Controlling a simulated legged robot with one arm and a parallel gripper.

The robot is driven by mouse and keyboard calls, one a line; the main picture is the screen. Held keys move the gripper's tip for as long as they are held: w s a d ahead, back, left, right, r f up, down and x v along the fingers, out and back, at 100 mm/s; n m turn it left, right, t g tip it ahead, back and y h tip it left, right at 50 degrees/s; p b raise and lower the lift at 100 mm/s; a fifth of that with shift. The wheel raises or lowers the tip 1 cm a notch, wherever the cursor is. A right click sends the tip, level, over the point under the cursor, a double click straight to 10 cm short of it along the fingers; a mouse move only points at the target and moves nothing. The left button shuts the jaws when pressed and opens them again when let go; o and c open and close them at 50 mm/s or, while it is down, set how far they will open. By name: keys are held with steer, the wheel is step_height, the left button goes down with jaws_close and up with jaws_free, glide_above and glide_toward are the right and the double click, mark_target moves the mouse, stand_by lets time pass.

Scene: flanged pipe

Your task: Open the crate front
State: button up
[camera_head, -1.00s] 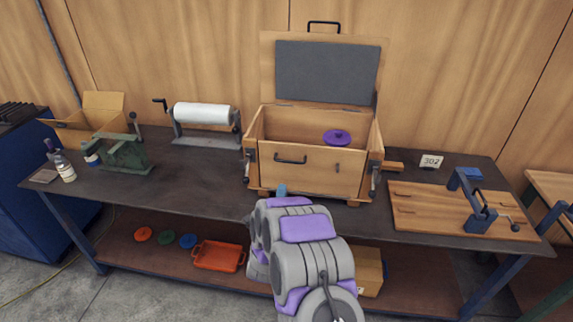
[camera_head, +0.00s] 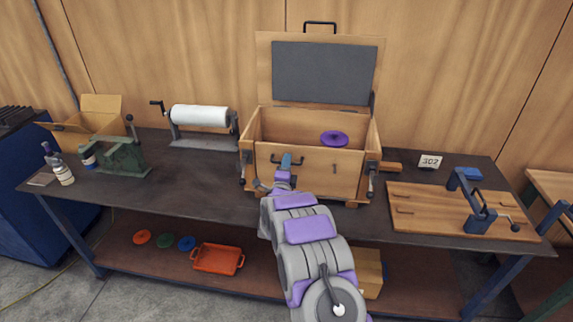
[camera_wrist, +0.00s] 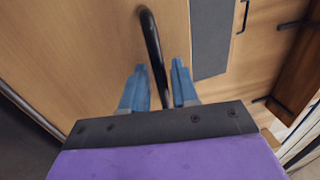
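The wooden crate (camera_head: 335,186) stands on the dark workbench with its lid (camera_head: 375,82) raised and its front panel upright. A black handle (camera_head: 300,161) is on the left part of the front and also shows in the wrist view (camera_wrist: 150,40). My gripper (camera_head: 287,162) is at this handle. In the wrist view my gripper (camera_wrist: 158,82) has its blue fingers apart, with the black handle bar running between them. I cannot tell whether either finger touches it. A purple flanged piece (camera_head: 334,138) sits inside the crate. Metal latches (camera_head: 371,182) hang at the crate's front corners.
A wooden board (camera_head: 430,208) with a blue clamp (camera_head: 472,200) lies right of the crate. A white roll (camera_head: 199,115) on a stand and a green vise (camera_head: 122,158) are on the left.

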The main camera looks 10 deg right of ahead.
steer(key=shift+w, duration=0.2)
steer(key=shift+a, duration=0.45)
steer(key=shift+c, duration=0.3)
steer(key=shift+d, duration=0.2)
steer(key=c, duration=0.4)
jaws_close()
steer(key=shift+d+f, duration=0.1)
